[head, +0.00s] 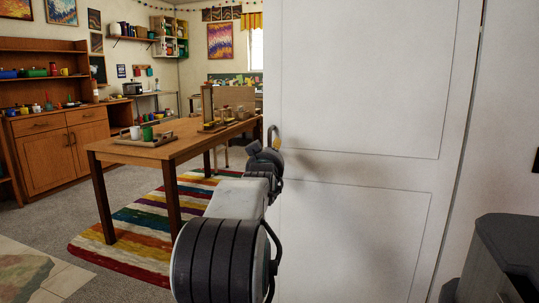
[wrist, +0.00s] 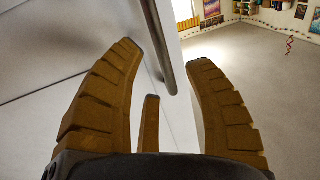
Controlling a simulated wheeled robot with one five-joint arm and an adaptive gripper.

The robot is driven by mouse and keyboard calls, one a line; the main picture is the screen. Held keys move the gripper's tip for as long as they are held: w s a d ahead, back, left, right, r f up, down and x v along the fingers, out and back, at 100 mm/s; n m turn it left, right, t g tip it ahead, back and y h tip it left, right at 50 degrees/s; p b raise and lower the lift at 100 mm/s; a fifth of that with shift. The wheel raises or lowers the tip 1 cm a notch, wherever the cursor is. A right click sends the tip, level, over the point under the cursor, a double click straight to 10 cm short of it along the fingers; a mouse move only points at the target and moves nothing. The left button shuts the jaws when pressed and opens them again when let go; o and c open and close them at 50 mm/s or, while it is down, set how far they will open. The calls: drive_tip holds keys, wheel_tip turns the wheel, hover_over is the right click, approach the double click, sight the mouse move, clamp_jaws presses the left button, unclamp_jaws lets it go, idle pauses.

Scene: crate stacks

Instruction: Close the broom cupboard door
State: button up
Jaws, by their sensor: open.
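The white panelled cupboard door (head: 360,85) fills the right half of the head view and stands out into the room, its free edge at the left. A metal bar handle (head: 272,132) sits near that edge. My gripper (head: 265,152) is at the handle, beside the door's edge; its fingers are small and partly hidden in the head view. In the wrist view, my open gripper (wrist: 164,52) has its brown ridged fingers on either side of the lower end of the grey handle bar (wrist: 163,50). I cannot tell whether a finger touches it. The door face (wrist: 85,60) lies to the left.
A wooden table (head: 180,150) with trays and cups stands left of the door, over a striped rug (head: 140,235). A wooden sideboard (head: 60,150) is at the far left. A dark grey bin-like object (head: 505,250) stands at the lower right. Grey floor (wrist: 245,65) is open beyond the handle.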

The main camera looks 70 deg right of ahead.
drive_tip(key=shift+x, duration=2.4)
clamp_jaws()
